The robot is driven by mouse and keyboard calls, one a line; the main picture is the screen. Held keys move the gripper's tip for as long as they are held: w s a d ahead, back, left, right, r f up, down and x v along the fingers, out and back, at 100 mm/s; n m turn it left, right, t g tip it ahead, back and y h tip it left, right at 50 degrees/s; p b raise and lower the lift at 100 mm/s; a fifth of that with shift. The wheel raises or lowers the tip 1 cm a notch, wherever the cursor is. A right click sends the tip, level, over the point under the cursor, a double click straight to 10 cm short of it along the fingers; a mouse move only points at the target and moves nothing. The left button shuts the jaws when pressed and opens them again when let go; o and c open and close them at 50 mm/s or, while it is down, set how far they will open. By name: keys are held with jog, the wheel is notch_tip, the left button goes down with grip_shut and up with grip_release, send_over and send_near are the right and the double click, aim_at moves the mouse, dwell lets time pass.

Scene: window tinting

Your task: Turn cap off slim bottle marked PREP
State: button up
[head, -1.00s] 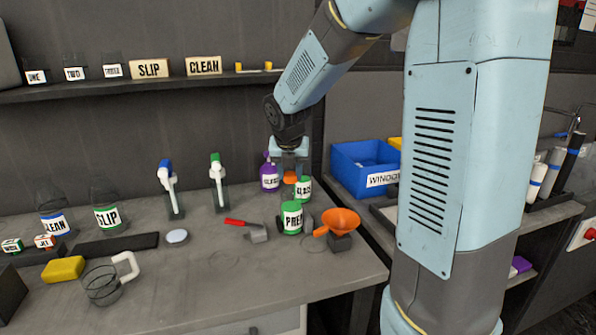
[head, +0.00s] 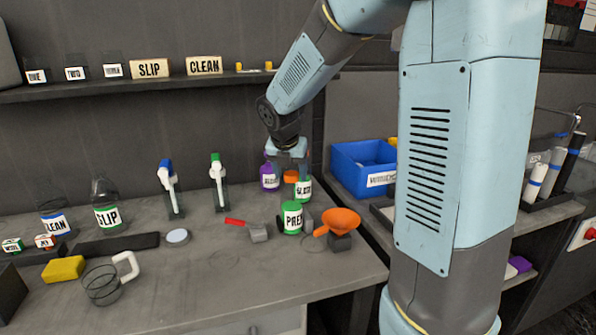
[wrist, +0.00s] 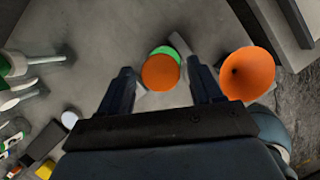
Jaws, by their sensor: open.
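The slim bottle marked PREP (head: 292,217) stands upright near the right end of the bench, with green and white on its body. An orange cap (head: 291,177) shows above its label. My gripper (head: 289,160) is above the cap, pointing down. In the wrist view, the round cap (wrist: 160,72) sits between the two open fingers, with a gap on each side. A green rounded shape shows just past the cap; I cannot tell which bottle it belongs to. Much of the PREP bottle is hidden in the wrist view.
A green-labelled bottle (head: 305,188) and a purple bottle (head: 269,178) stand close behind. An orange funnel (head: 341,221) is close on the right, and a red-handled scraper (head: 256,232) on the left. The front bench top is mostly clear there.

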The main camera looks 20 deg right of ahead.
jog(key=m, duration=0.3)
jog(key=m+g+h, duration=0.1)
jog(key=m, duration=0.2)
jog(key=shift+g+h, duration=0.3)
jog(key=m+g, duration=0.1)
jog(key=m, duration=0.1)
jog(key=m+g, duration=0.1)
jog(key=m, duration=0.2)
jog(key=shift+m+h, duration=0.3)
jog(key=shift+c, duration=0.2)
jog(key=c, duration=1.1)
jog(key=n+t, duration=0.1)
jog(key=n, duration=0.4)
jog(key=n+t+y, duration=0.1)
jog(key=n, duration=0.1)
jog(key=shift+t, duration=0.3)
jog(key=n+y, duration=0.1)
jog(key=n, duration=0.2)
jog(key=n+t+y, duration=0.1)
jog(key=n, duration=0.2)
jog(key=shift+n, duration=0.4)
